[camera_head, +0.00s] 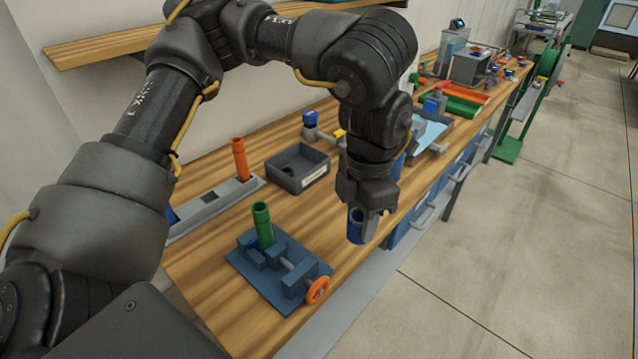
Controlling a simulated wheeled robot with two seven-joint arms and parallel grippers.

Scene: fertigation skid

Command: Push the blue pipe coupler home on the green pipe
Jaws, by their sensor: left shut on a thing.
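The green pipe (262,224) stands upright in a blue vise (272,262) with an orange handwheel near the front of the wooden bench. My left gripper (366,212) points down and is shut on the blue pipe coupler (357,228). The coupler is to the right of the green pipe and apart from it, near the bench's front edge. Part of the coupler is hidden by the gripper's fingers. My right gripper is not in view.
A grey open box (298,168) stands behind the vise. An orange pipe (240,160) rises from a grey rail (212,208) at the back left. A blue-topped fitting (311,121) stands behind the box. More trays and parts fill the bench's far end.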

